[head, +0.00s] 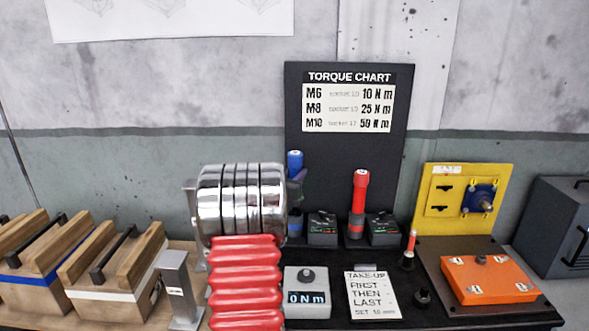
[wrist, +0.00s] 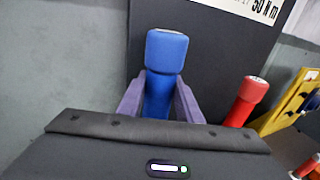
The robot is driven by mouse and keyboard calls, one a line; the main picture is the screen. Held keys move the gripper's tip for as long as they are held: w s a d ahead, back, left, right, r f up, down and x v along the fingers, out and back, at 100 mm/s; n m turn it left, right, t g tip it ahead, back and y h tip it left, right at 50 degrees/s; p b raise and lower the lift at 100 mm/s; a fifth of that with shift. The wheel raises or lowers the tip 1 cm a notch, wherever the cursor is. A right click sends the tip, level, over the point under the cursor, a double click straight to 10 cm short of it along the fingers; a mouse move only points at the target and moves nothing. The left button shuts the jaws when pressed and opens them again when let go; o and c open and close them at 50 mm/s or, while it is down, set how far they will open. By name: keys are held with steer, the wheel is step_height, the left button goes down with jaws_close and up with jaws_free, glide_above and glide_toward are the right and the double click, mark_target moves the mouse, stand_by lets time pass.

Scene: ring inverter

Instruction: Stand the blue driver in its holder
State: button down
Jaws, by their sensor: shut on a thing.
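The blue driver (wrist: 167,50) stands close to upright between the two purple-grey fingers of my gripper (wrist: 158,98), which is shut on it below its wide cap. In the head view the blue cap (head: 295,160) shows just right of my silver and red arm. Below the fingers, a dark holder with a blue band (head: 294,228) shows partly behind my arm. The driver's lower end is hidden, so I cannot tell whether it is inside the holder. The blue cap sits higher in the picture than the red driver's top.
A red driver (head: 361,190) stands upright to the right, with small dark chargers or display boxes (head: 322,229) beside it. A dark torque chart board (head: 348,165) rises behind. A grey 0 N m readout (head: 306,292) and a white card (head: 372,295) lie in front.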

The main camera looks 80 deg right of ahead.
steer(key=shift+f, duration=3.15)
steer(key=c, duration=1.3)
jaws_free()
steer(key=shift+o, duration=0.6)
steer(key=shift+f, duration=0.25)
steer(key=w+a, duration=0.2)
steer(key=a, duration=1.1)
steer(key=shift+a+r, duration=0.35)
